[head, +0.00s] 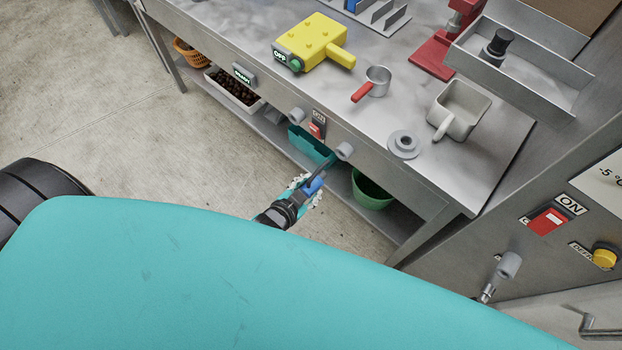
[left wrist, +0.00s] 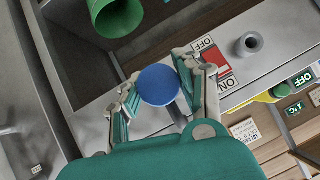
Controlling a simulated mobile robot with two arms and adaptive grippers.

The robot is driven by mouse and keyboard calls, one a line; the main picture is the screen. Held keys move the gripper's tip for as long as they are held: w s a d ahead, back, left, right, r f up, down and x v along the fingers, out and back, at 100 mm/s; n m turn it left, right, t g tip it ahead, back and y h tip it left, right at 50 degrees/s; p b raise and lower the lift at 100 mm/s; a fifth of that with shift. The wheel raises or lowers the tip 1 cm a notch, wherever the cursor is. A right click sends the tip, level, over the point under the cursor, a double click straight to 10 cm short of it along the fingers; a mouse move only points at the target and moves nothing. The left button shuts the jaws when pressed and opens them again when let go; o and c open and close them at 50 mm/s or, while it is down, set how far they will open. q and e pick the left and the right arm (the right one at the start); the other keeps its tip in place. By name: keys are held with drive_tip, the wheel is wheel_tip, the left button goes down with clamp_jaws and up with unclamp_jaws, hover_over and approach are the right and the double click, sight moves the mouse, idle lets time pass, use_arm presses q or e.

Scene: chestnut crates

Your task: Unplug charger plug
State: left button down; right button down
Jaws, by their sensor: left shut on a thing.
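My left gripper (head: 308,191) is in front of the steel bench, just below its front panel. It is shut on a blue piece (head: 314,185), which I take to be the charger plug. In the left wrist view the plug shows as a round blue end (left wrist: 158,85) between the two fingers of the left gripper (left wrist: 160,92). In the head view a thin dark part runs from the blue piece up towards the panel. I cannot tell whether the plug sits in a socket, as that side is hidden. My right gripper is not in view.
A red switch (head: 317,128) and grey knobs (head: 344,150) stick out of the bench front (head: 400,180). A teal bin (head: 310,146) and green bowl (head: 371,190) are on the shelf below. Floor is clear at left.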

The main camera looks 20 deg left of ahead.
sight(318, 177)
use_arm(q)
drive_tip(key=shift+w+a+f, duration=0.1)
drive_tip(key=shift+a, duration=0.25)
drive_tip(key=shift+w+d, duration=0.35)
drive_tip(key=shift+w, duration=0.2)
drive_tip(key=shift+w+d, duration=0.25)
drive_tip(key=shift+w, duration=0.6)
drive_tip(key=shift+w+d, duration=0.25)
drive_tip(key=shift+w, duration=0.3)
drive_tip(key=shift+w+d, duration=0.2)
drive_tip(key=shift+w, duration=0.55)
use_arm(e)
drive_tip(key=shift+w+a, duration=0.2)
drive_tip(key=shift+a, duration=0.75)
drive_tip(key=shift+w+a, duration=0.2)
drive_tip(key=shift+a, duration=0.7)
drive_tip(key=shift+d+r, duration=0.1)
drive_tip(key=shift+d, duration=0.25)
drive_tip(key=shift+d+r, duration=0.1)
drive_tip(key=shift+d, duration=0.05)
